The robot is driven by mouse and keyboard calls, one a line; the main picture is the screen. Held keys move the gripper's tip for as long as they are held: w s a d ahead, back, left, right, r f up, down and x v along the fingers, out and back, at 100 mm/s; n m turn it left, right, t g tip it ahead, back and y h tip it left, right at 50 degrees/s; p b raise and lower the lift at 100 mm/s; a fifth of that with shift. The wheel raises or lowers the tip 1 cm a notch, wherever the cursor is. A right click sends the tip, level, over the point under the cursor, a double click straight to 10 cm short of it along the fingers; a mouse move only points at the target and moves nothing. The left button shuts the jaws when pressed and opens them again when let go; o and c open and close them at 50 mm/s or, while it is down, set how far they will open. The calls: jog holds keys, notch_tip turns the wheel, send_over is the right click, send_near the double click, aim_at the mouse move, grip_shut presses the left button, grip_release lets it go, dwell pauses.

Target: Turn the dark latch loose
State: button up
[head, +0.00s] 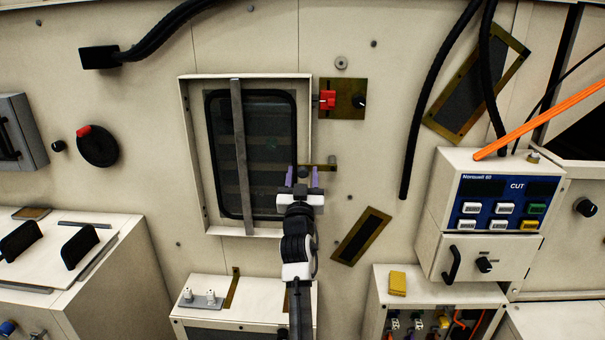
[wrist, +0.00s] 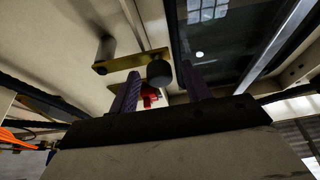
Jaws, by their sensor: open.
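The dark latch knob (wrist: 159,72) is round and black, at the end of a flat brass bar (wrist: 130,62) that lies across the right edge of the window frame. In the head view the brass bar (head: 325,167) sticks out to the right of my gripper. My gripper (head: 303,171) is open, with one purple finger on each side of the knob. In the wrist view the knob appears between the fingertips of my gripper (wrist: 161,71), with gaps visible on both sides. How deep it sits between them is hard to tell.
The framed window (head: 270,130) has a grey upright bar (head: 242,155) across it. A brass plate (head: 342,85) with a red switch (head: 327,99) and a black knob is above right. A black hose (head: 420,125) hangs right, beside a control box (head: 500,200). A white cabinet (head: 255,283) is below.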

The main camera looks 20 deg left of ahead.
jog(key=shift+c, duration=0.3)
grip_shut()
